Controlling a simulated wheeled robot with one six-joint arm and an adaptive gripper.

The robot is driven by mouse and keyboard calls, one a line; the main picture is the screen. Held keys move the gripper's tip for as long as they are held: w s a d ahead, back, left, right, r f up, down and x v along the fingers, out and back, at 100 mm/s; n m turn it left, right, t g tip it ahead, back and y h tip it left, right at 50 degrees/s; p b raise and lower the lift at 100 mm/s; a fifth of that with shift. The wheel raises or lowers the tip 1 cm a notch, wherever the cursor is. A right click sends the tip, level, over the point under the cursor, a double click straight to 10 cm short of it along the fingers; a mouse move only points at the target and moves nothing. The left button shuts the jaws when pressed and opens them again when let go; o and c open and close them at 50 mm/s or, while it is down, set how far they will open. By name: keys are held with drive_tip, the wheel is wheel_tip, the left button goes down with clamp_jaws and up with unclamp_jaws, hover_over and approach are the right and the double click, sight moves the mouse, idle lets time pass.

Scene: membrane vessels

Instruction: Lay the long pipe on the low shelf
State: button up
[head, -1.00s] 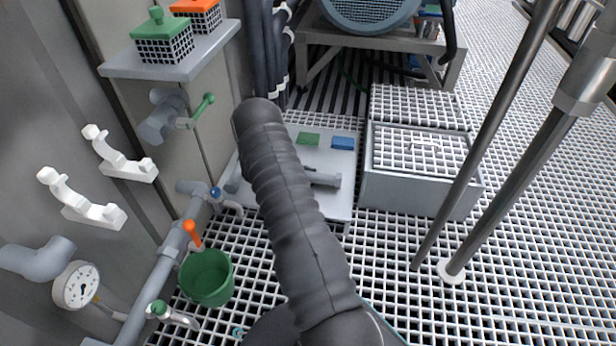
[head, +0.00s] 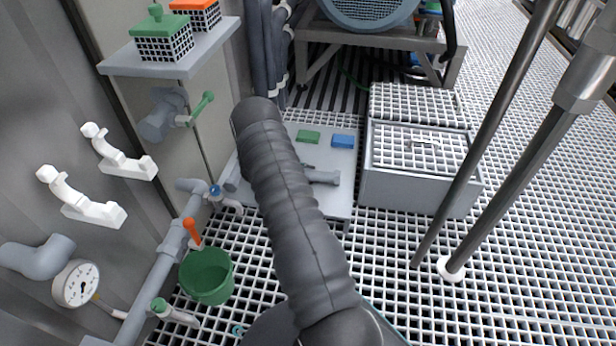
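The low shelf (head: 342,195) is a pale grey plate close to the floor grating, in the middle of the head view. A short stretch of a grey cylindrical piece (head: 323,177) shows over it, just right of my dark ribbed arm. My arm hides the rest, so I cannot tell whether this is the long pipe or whether it rests on the shelf. Two white hooks (head: 92,210) and (head: 118,152) on the left wall are empty. My gripper is not visible; my arm covers the middle of the view.
Green (head: 308,136) and blue (head: 342,141) blocks lie at the shelf's back. A grey grated box (head: 410,190) stands right of it. A green bucket (head: 207,276) and wall piping (head: 165,265) are at left. Steel poles (head: 520,185) rise at right, with open grating around.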

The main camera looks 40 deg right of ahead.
drive_tip(key=v, duration=0.7)
drive_tip(key=shift+r+p, duration=0.4)
drive_tip(key=shift+r, duration=0.15)
